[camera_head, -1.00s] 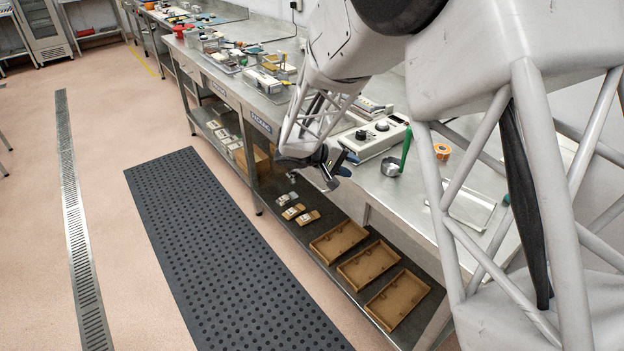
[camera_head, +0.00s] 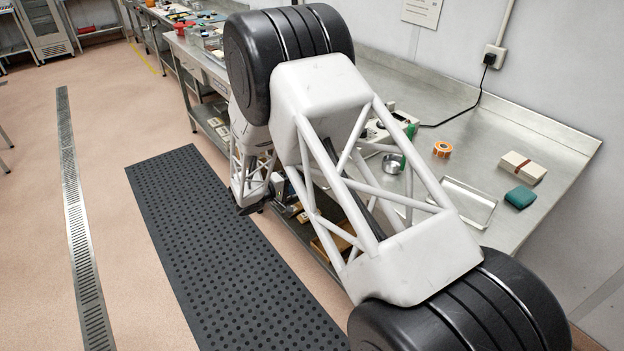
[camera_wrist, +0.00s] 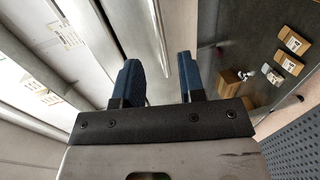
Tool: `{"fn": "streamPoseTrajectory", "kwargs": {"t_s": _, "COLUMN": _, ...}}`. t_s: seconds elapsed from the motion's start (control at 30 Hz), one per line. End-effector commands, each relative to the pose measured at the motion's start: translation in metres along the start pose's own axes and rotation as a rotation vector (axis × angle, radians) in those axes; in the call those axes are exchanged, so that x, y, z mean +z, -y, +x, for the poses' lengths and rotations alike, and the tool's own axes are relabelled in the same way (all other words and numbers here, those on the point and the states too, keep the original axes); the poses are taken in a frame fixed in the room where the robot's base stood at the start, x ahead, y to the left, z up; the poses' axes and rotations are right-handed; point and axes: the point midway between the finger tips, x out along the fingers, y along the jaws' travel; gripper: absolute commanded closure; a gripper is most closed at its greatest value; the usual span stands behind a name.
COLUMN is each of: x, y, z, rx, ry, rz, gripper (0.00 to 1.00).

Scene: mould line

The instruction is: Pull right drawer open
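My gripper (camera_wrist: 157,78) shows in the wrist view with two blue fingers held apart. A narrow pale metal strip (camera_wrist: 157,30) runs from the top edge down toward the gap between the fingers. I cannot tell whether it is the right drawer's handle or an edge, or whether a finger touches it. Pale metal surfaces with paper labels (camera_wrist: 66,34) lie to the left of the fingers. In the head view my arm covers the right drawer's front and most of the bench front, so whether the drawer is open cannot be seen. The fingers are not clear there.
The steel bench top (camera_head: 540,140) carries a metal cup (camera_head: 393,163), an orange tape roll (camera_head: 442,149), a tray (camera_head: 462,203) and a green item (camera_head: 520,197). Small boxes (camera_wrist: 288,64) sit on the lower shelf. A black mat (camera_head: 190,235) lies on open floor in front.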

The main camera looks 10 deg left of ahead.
Motion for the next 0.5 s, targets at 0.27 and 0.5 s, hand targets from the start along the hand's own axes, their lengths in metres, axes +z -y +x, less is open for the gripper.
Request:
{"fn": "streamPoseTrajectory", "kwargs": {"t_s": 0.27, "x": 0.0002, "y": -0.0001, "z": 0.0002, "rx": 0.0, "ry": 0.0, "rz": -0.001, "gripper": 0.63}}
{"fn": "streamPoseTrajectory", "kwargs": {"t_s": 0.5, "x": 0.0002, "y": 0.0, "z": 0.0079, "rx": -0.001, "ry": 0.001, "rz": -0.001, "gripper": 0.63}}
